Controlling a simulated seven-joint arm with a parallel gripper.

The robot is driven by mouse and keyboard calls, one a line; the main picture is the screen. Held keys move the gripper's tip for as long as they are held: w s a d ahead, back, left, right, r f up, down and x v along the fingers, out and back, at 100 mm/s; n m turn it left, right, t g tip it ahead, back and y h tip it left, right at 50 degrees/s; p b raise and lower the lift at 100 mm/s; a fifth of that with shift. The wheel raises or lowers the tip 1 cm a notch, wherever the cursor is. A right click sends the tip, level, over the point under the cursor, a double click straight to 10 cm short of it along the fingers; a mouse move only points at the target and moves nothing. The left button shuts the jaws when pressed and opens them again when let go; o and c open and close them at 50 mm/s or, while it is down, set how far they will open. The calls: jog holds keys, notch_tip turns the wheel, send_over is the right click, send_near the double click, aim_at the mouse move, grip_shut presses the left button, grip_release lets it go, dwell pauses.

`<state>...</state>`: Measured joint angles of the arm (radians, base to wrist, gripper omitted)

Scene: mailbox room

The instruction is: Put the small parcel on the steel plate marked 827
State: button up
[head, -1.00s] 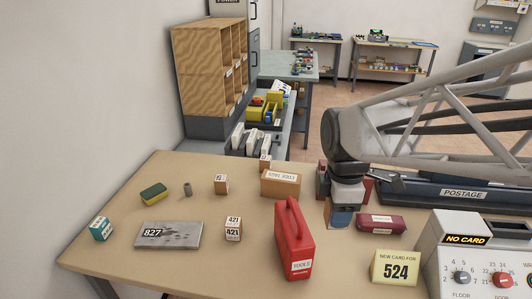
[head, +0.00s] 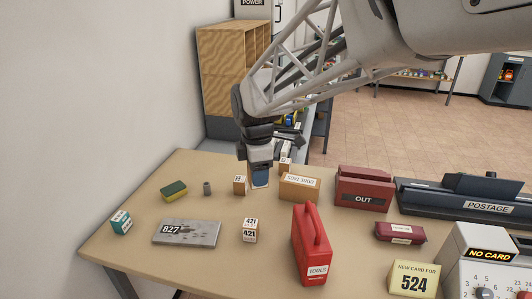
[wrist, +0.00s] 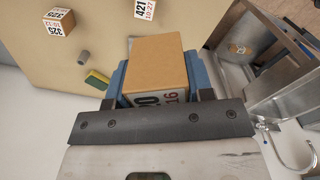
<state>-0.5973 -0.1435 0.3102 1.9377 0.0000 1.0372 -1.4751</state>
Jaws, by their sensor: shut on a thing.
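The steel plate marked 827 (head: 203,235) lies flat on the left part of the table, grey and worn, with nothing on it. My gripper (head: 260,184) is above the table's back part, behind and to the right of the plate. In the wrist view its blue fingers are shut on a small brown parcel (wrist: 158,68) with black and red print on its near end, only partly readable. The head view mostly hides this parcel behind the fingers.
Near my gripper stand a small box (head: 240,185) and a longer carton (head: 299,186). A 421 box (head: 250,231) stands right of the plate, a red can (head: 311,248) beyond it. A teal box (head: 121,222), sponge (head: 174,189) and grey cylinder (head: 207,188) surround the plate's left and back.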

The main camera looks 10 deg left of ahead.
jog(key=a+f+n, duration=0.1)
jog(key=a+n, duration=0.1)
jog(key=a, duration=1.1)
jog(key=n, duration=0.1)
send_over(187, 231)
notch_tip(187, 231, down, 12)
jog(key=f, duration=0.1)
jog(key=shift+f, duration=0.1)
jog(key=shift+f, duration=0.1)
jog(key=shift+f, duration=1.9)
jog(key=shift+f, duration=0.15)
jog(key=shift+f, duration=1.85)
jog(key=shift+f, duration=0.1)
